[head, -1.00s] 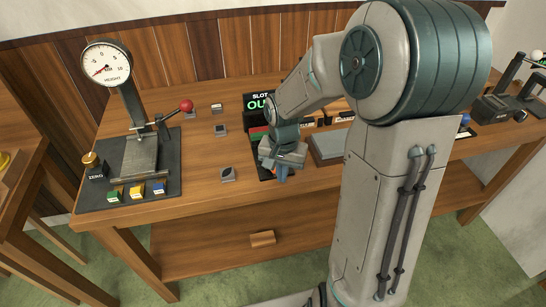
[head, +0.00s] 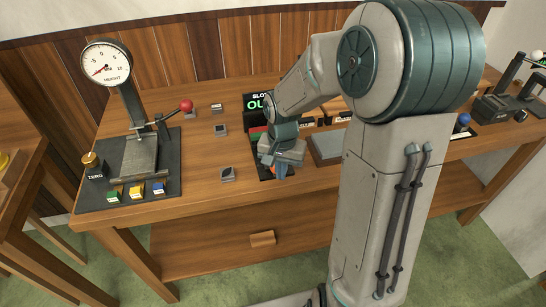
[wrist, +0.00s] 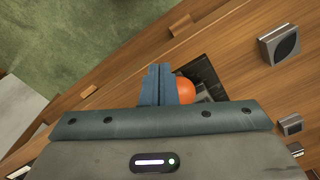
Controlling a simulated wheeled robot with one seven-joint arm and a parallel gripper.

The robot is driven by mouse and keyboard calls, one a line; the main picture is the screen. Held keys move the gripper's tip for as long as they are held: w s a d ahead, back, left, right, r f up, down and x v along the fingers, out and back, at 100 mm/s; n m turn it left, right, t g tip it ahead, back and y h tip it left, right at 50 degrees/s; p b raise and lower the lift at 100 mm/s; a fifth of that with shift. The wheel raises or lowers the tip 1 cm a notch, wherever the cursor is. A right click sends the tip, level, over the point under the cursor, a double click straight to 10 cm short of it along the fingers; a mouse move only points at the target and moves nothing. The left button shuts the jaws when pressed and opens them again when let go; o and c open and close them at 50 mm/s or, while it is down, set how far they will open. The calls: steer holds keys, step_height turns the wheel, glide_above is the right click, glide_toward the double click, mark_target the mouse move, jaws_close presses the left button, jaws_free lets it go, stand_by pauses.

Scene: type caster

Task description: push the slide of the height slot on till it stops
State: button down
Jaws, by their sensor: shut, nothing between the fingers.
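The slot device shows in the head view as a dark base with a display (head: 258,102) reading "SLOT" and a partly covered word starting "OU". My gripper (head: 279,172) is low over the near end of this base and hides most of it. In the wrist view my gripper's fingers (wrist: 158,83) are shut together with nothing between them. An orange ball knob (wrist: 186,90), likely on the slide, is right beside the fingers. I cannot tell if they touch. The slide's body and track are mostly hidden behind my gripper.
A height gauge with a dial (head: 106,62) and a red-knobbed lever (head: 186,105) stands at left. Small grey blocks (head: 227,174) lie between it and the slot device. A grey plate (head: 326,147) is just right of my gripper. The table's front edge is close.

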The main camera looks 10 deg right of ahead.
steer(key=shift+w, duration=0.2)
steer(key=shift+w, duration=0.2)
